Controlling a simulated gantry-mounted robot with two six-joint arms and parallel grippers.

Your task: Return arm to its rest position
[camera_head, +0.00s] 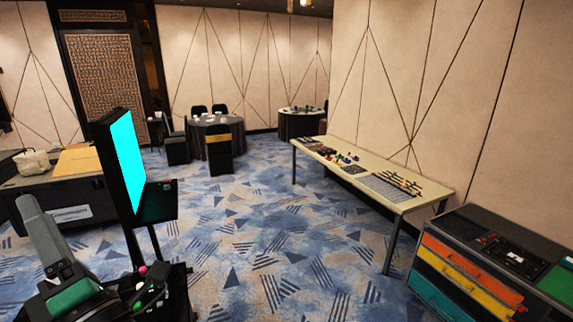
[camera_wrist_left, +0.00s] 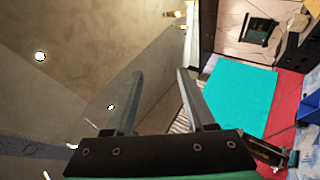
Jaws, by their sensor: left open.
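My left arm (camera_head: 48,238) comes in at the lower left of the head view, with grey links and a green section. My left gripper shows clearly in the left wrist view (camera_wrist_left: 158,88). Its two grey fingers stand apart, with nothing between them. In the head view its fingertips are hard to pick out. My right arm and gripper are not in view.
A cyan screen (camera_head: 130,165) on a black stand is close beside my left arm; it also shows in the wrist view (camera_wrist_left: 240,98). A long table (camera_head: 408,206) with small items and a drawer cabinet (camera_head: 470,268) stand at right. The middle carpet (camera_head: 265,235) is clear.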

